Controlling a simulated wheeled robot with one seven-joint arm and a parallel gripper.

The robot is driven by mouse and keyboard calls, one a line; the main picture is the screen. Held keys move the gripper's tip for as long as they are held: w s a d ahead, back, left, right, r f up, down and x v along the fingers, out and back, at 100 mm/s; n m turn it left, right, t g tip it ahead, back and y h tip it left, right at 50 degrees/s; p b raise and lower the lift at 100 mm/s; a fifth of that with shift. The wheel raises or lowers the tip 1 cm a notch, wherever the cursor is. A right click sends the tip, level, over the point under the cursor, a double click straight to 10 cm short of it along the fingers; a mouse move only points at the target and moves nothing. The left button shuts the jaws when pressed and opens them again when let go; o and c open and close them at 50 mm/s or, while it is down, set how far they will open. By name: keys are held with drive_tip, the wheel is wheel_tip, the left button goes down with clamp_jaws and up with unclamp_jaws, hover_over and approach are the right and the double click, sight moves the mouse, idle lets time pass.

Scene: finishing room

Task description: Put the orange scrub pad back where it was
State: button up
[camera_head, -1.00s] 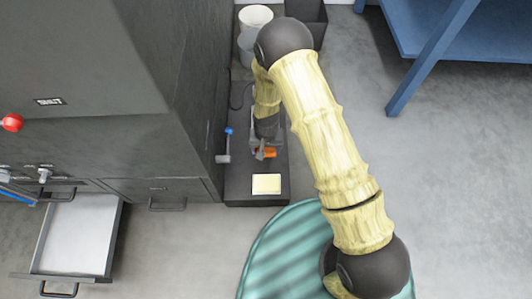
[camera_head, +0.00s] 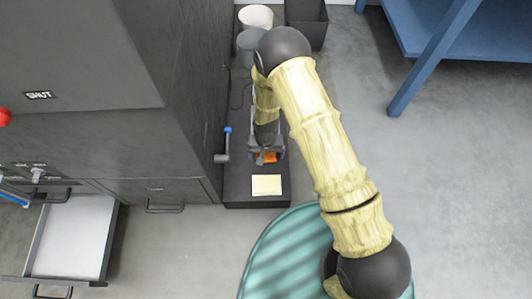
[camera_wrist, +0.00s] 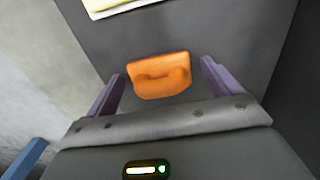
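The orange scrub pad (camera_wrist: 160,75) shows in the wrist view over a dark surface, between the two purple fingers of my gripper (camera_wrist: 160,84). There is a clear gap on each side of it, so my gripper is open and not touching it there. In the head view a bit of the orange pad (camera_head: 265,157) shows under my gripper (camera_head: 265,153), above the dark low bench (camera_head: 240,192). The gripper hides part of it. I cannot tell the exact height of the fingers above the bench.
A pale yellow block (camera_head: 267,185) lies on the bench's near end. A blue-tipped grey handle (camera_head: 225,146) is at its left. Bins (camera_head: 254,17) stand at the far end. An open, empty-looking drawer (camera_head: 72,238) is at left. A blue table (camera_head: 465,35) stands at right.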

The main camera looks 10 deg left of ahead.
drive_tip(key=shift+r, duration=0.1)
wheel_tip(320, 180, up, 12)
drive_tip(key=p, duration=0.8)
idle(0.5)
